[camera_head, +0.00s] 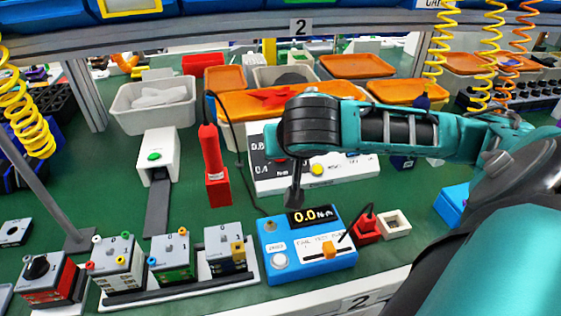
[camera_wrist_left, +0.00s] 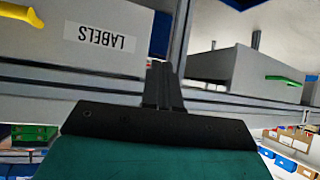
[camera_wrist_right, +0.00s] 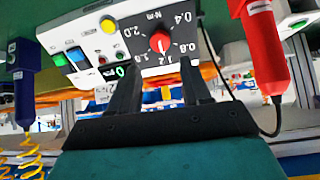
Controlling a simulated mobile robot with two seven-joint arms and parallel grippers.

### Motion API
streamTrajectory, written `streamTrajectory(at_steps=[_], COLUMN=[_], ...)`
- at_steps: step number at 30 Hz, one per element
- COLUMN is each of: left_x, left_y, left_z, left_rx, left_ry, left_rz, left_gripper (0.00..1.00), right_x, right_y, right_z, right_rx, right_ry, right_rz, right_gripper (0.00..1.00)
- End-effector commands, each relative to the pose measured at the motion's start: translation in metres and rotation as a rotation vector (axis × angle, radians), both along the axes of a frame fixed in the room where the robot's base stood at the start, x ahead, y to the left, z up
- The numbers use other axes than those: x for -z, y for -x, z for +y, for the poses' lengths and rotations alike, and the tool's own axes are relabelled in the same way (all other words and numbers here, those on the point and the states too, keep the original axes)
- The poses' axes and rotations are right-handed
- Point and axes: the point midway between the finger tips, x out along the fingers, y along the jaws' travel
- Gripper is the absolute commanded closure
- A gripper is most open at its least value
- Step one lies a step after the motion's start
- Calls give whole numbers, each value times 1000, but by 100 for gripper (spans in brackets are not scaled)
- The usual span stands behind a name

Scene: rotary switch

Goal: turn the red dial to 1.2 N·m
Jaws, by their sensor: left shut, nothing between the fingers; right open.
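The red dial (camera_wrist_right: 160,42) sits on a white panel (camera_wrist_right: 210,72) marked N·m, with numbers from 0.4 to 2.0 around it. It appears upside down in the right wrist view. A light mark on the dial appears to lie toward the 1.2 side, but I cannot read it exactly. My right gripper (camera_wrist_right: 159,68) is open and empty, its fingertips facing the dial and apart in the picture; I cannot tell the gap. My left gripper (camera_wrist_left: 162,70) is shut and empty, away from the bench.
A blue tester (camera_head: 310,262) reading 0.0 N·m stands in front of the panel. A red tool (camera_head: 212,160) stands left of it, with a cable nearby. Several switch boxes (camera_head: 115,262) line the front. A grey cabinet labelled LABELS (camera_wrist_left: 60,45) is near my left gripper.

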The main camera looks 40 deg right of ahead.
Motion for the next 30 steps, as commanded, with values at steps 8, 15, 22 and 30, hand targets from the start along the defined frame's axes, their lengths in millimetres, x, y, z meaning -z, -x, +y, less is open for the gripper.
streamTrajectory(at_steps=[8,15,22,30], left_x=[3,4,1,0], left_y=[-7,-9,-12,-13], left_z=[-10,-14,-14,-14], left_rx=[19,29,30,29], left_ry=[15,20,20,22], left_rz=[-11,-15,-21,-24], left_gripper=[100,100,100,100], right_x=[45,68,74,74], right_y=[-35,-56,-62,-62], right_z=[-24,-37,-41,-41], right_rx=[2,0,-2,-2], right_ry=[1,0,1,1], right_rz=[2,0,0,0], right_gripper=[52,52,52,59])
